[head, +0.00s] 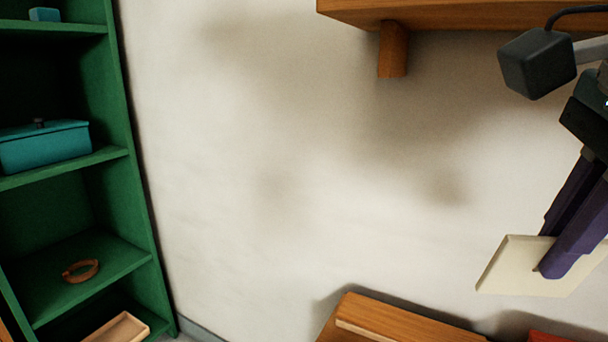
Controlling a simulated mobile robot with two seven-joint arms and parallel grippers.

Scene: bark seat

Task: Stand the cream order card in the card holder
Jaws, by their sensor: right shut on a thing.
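The cream order card (507,268) shows at the right edge of the head view, a flat pale panel that looks tilted. My right gripper (552,258) is shut on it, with its dark purple fingers over the card. The card is in the air, above and to the right of a wooden surface at the bottom. My left gripper is not in view. I cannot identify the card holder in this view.
A green shelf unit (134,120) stands at the left, with a teal box (45,148), a brown ring-shaped thing (80,270) and a wooden tray (118,328). A wooden shelf (450,14) juts out at the top right. A wooden surface (390,318) and something red (550,337) are at the bottom.

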